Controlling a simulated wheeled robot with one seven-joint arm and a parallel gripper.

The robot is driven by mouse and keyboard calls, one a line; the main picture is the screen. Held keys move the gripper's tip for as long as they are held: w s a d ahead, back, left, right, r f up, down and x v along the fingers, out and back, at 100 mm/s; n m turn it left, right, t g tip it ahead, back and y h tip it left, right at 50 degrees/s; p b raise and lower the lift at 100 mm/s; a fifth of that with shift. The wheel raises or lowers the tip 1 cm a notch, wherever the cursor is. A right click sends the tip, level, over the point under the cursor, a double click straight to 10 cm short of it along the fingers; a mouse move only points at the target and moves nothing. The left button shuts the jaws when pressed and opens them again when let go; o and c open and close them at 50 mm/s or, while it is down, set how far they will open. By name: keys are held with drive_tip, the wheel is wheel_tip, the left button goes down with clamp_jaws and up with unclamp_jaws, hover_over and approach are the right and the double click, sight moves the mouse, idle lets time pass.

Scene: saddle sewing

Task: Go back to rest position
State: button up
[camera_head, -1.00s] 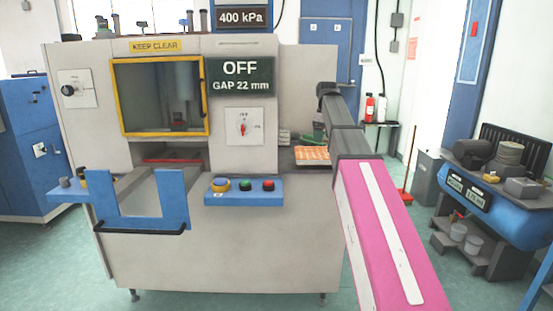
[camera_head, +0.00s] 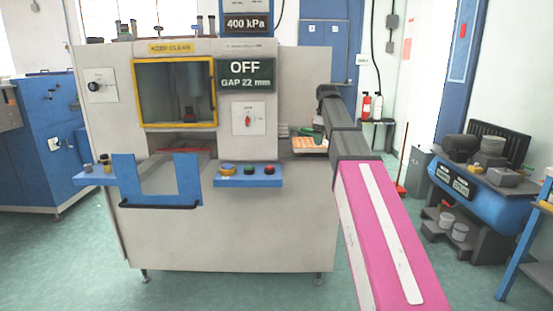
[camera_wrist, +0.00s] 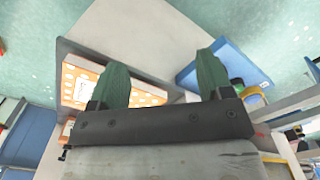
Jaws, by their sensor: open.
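My gripper (camera_wrist: 160,68) shows in the wrist view with two green fingers spread apart and nothing between them. Behind the left finger, an orange box or pack with white spots (camera_wrist: 83,82) lies on a grey tray (camera_wrist: 105,58). An orange patterned piece also shows in the head view (camera_head: 309,145), on the ledge at the machine's right side. The machine (camera_head: 230,232) has a yellow-framed window and an "OFF, GAP 22 mm" display (camera_head: 246,75).
A blue panel with buttons (camera_head: 249,178) and a blue U-shaped guard (camera_head: 160,195) project from the machine's front. Blue cabinets (camera_head: 40,140) stand at the left. Green floor is open in front.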

drive_tip(key=s+f+m, duration=0.3)
drive_tip(key=s+f, duration=0.5)
drive_tip(key=f, duration=0.6)
drive_tip(key=s+f+m, duration=0.3)
drive_tip(key=s+f, duration=0.6)
drive_tip(key=f, duration=0.6)
drive_tip(key=s+f+m, duration=0.2)
drive_tip(key=s+f, duration=0.7)
drive_tip(key=f, duration=0.6)
drive_tip(key=shift+m, duration=0.4)
